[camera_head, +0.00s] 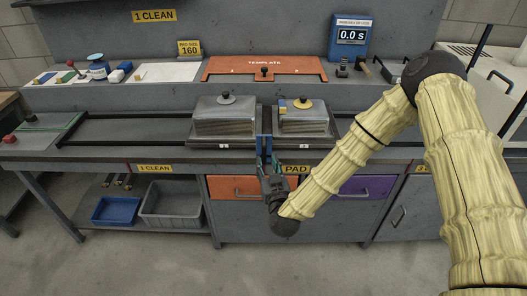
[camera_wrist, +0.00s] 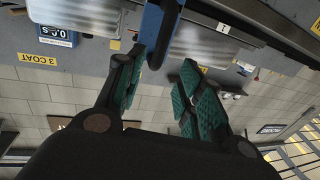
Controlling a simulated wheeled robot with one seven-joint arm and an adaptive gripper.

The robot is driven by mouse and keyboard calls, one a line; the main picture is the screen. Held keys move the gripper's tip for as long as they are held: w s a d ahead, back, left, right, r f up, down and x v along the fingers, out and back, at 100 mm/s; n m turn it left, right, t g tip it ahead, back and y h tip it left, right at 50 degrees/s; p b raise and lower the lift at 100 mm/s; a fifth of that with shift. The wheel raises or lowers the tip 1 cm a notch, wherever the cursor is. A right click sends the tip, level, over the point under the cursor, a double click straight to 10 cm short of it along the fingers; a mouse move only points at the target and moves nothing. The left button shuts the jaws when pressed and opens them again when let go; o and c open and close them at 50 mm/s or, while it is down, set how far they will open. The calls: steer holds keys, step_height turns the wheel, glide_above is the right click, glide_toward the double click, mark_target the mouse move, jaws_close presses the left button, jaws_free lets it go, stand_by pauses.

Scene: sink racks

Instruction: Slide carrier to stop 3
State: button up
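My gripper (camera_head: 267,168) is at the counter's front edge, just below this bar. In the wrist view my gripper (camera_wrist: 160,80) has its green-padded fingers apart. The bar's lower end is near the left finger; I cannot tell whether they touch. A "3 COAT" label (camera_wrist: 38,60) is in the wrist view.
The rail (camera_head: 125,130) is empty to the left. My arm hides much of the rail's right side. An orange template board (camera_head: 266,68) and a blue timer (camera_head: 350,37) stand behind. Orange (camera_head: 225,188) and purple (camera_head: 367,187) drawers are below the counter.

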mark_target(265, 152)
steer(key=w, duration=0.2)
steer(key=w+p, duration=0.1)
steer(key=w, duration=0.2)
steer(key=w+a+p, duration=0.1)
steer(key=w, duration=0.1)
steer(key=shift+w+r, duration=0.1)
steer(key=shift+w, duration=0.1)
steer(key=shift+w+a, duration=0.1)
steer(key=shift+w, duration=0.05)
jaws_close()
